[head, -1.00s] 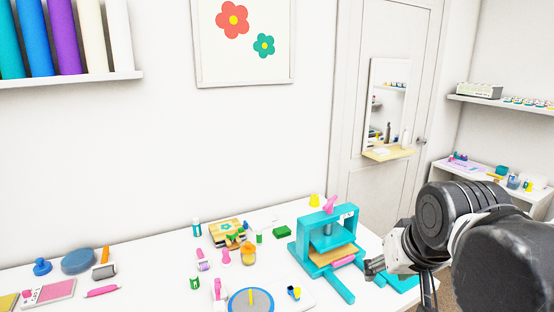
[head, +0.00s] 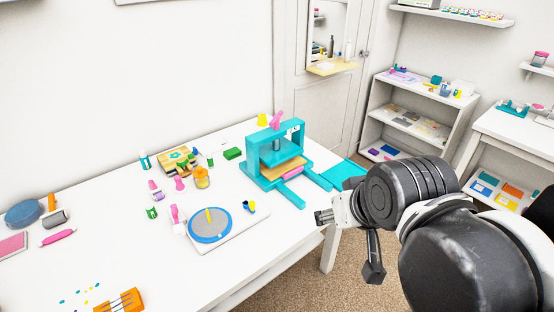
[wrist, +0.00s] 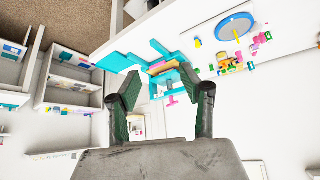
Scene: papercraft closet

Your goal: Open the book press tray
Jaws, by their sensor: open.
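The teal book press (head: 277,155) stands at the right end of the white table, with a pink handle (head: 276,119) on top. Its tan tray (head: 284,165) sits inside the frame under the press plate, with a pink pull (head: 292,173) at its front. Two teal rails (head: 291,197) reach forward from the base. My gripper (head: 324,217) is in front of and to the right of the press, apart from it. The press also shows in the wrist view (wrist: 167,50), beyond my gripper's open, empty fingers (wrist: 163,98).
A round blue turntable (head: 209,224) lies left of the press on the white table (head: 120,215). A white shelf unit (head: 415,118) stands behind at the right. Carpet (head: 285,262) is open in front of the table.

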